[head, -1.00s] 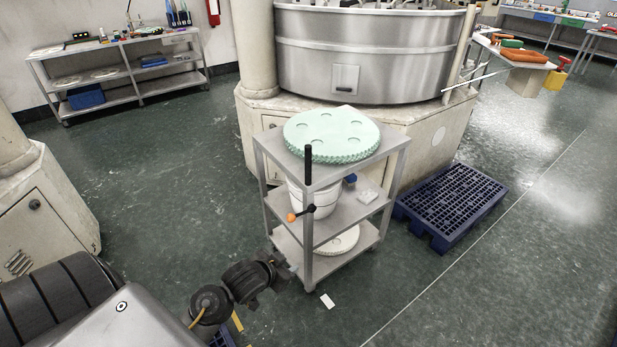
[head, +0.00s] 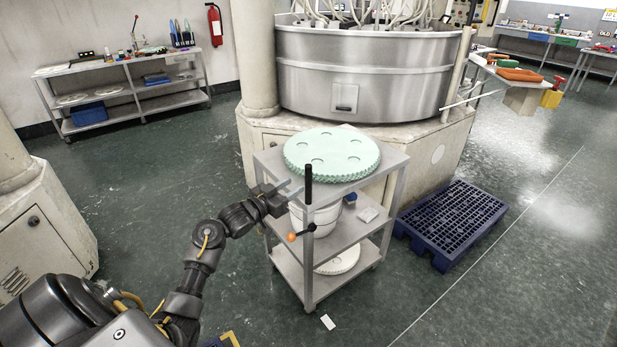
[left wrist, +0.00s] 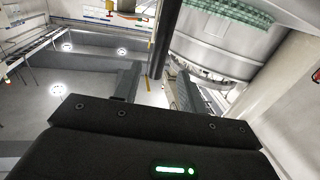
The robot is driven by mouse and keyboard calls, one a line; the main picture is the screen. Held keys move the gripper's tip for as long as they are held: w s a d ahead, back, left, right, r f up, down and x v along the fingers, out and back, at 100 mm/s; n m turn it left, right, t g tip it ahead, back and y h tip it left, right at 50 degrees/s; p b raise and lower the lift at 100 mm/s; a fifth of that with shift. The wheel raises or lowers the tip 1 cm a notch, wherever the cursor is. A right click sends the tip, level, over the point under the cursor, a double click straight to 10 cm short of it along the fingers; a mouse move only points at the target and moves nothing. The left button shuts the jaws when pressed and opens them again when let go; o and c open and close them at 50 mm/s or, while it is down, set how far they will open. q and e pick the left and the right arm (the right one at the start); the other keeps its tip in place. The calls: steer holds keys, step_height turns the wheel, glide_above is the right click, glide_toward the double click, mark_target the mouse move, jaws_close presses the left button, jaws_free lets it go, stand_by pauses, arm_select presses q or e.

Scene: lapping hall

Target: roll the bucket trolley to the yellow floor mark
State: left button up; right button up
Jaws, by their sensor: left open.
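The bucket trolley (head: 312,277) is a grey three-shelf cart in the middle of the head view. My left gripper (head: 290,190) is open, close beside the handle at top-shelf height. In the left wrist view the handle (left wrist: 168,38) shows between the line of the open fingers (left wrist: 156,84); I cannot tell whether they touch it.
A toothed pale green disc (head: 332,154) lies on the trolley's top shelf, a white one (head: 338,262) on the bottom shelf. The large steel lapping machine (head: 365,75) stands behind. A blue pallet (head: 452,224) lies to the right. Floor at left and front right is clear.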

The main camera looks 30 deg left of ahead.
mark_target(306, 178)
arm_select(q)
steer(key=w, duration=0.4)
steer(key=w+d, duration=0.1)
steer(key=w, duration=0.1)
steer(key=shift+w, duration=0.1)
steer(key=shift+w+d, duration=0.2)
steer(key=shift+w, duration=0.6)
arm_select(e)
steer(key=shift+s+a+r, duration=0.1)
steer(key=shift+a+r, duration=0.15)
steer(key=shift+a, duration=0.25)
arm_select(q)
jaws_close()
arm_select(e)
steer(key=shift+d, duration=0.15)
